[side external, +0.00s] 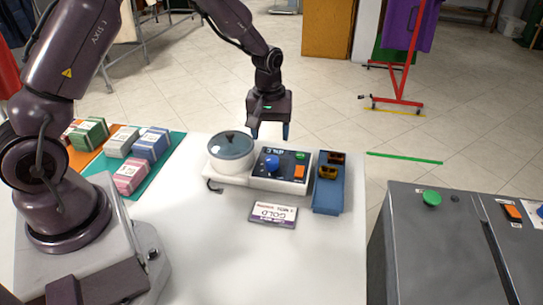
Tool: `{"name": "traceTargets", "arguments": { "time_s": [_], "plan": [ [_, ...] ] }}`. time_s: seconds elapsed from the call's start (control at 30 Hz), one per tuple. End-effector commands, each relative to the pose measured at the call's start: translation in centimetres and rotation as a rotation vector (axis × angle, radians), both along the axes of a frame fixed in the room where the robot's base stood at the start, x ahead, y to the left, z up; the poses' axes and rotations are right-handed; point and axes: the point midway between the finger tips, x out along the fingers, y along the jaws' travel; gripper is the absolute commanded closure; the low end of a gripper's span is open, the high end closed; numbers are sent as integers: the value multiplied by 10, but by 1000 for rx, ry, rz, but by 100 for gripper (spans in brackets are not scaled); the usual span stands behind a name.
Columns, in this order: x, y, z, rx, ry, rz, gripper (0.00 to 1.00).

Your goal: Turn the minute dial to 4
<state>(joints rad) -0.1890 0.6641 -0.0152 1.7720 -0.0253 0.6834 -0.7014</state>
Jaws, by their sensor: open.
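The minute dial is a blue round knob (272,162) on the dark top of a white control box (283,184). Its setting and scale marks are too small to read. The box top also has a green button (300,155) and an orange switch (299,172). My gripper (270,132) is open and points down, above and behind the dial, apart from it. Nothing shows between its fingers.
A white pot with a glass lid (232,145) stands left of the box. A blue tray (329,197) with dark orange-faced items is to its right. A GOLD card (273,214) lies in front. Bundles on mats are at left. The front table (290,265) is clear.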

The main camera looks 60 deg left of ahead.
Motion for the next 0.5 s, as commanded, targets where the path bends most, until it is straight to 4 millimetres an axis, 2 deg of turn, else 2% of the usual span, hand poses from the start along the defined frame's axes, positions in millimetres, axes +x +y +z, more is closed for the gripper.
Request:
{"name": "traceTargets", "arguments": {
  "time_s": [0.03,0.2,0.33,0.5],
  "plan": [
    [-1,0,-13,-1,6,0,39],
    [1,-1,-46,-1,3,-1,39],
    [1,-1,-63,0,3,-1,39],
    [2,-1,-75,0,0,-1,39]
  ]
}}
